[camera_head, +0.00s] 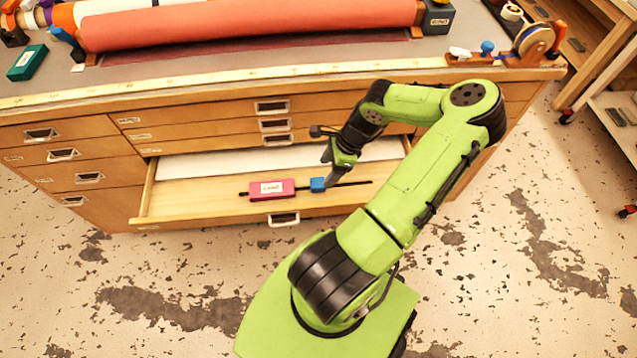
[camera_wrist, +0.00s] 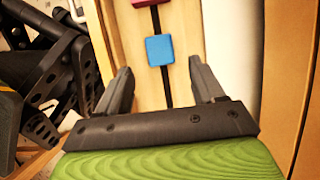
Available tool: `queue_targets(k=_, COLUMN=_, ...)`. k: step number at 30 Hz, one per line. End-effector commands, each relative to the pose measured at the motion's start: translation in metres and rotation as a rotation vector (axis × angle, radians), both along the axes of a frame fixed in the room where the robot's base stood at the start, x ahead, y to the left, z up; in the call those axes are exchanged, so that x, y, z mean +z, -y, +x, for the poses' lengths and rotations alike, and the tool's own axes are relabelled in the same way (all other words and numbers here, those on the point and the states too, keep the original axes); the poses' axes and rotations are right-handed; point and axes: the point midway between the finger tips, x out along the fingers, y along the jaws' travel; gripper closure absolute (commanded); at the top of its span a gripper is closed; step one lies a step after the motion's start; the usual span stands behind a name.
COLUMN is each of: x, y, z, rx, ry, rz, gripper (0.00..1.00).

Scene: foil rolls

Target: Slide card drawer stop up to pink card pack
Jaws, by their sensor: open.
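The pink card pack (camera_head: 271,189) with a white label lies in the open drawer (camera_head: 205,198), on a thin dark rail. The blue stop block (camera_head: 317,184) sits on the same rail to the right of the pack, with a short gap between them. In the wrist view the blue stop (camera_wrist: 159,50) is beyond my fingertips, and an edge of the pink pack (camera_wrist: 150,2) shows at the top. My gripper (camera_wrist: 160,80) is open and empty, its fingers spread to either side of the rail. In the head view my gripper (camera_head: 333,174) is just right of the stop.
A white sheet (camera_head: 230,160) lies at the back of the drawer. Closed drawers surround it in the wooden cabinet. A large red roll (camera_head: 245,24) rests on the cabinet top. The rail right of the stop is bare.

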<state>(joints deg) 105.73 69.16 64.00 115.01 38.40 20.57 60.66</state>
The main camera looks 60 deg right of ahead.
Motion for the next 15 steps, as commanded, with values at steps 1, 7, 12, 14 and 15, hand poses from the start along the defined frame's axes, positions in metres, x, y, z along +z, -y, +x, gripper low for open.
queue_targets(k=1, x=-0.017, y=-0.005, z=0.005, rx=0.002, ry=0.002, rz=0.005, gripper=0.32)
queue_targets(k=7, x=-0.052, y=-0.014, z=0.016, rx=0.002, ry=0.001, rz=0.003, gripper=0.32)
queue_targets(k=12, x=-0.062, y=-0.017, z=0.019, rx=0.000, ry=0.000, rz=0.000, gripper=0.32)
queue_targets(k=14, x=-0.062, y=-0.017, z=0.019, rx=0.000, ry=-0.001, rz=-0.001, gripper=0.32)
queue_targets(k=15, x=-0.062, y=-0.017, z=0.019, rx=0.000, ry=0.000, rz=-0.001, gripper=0.32)
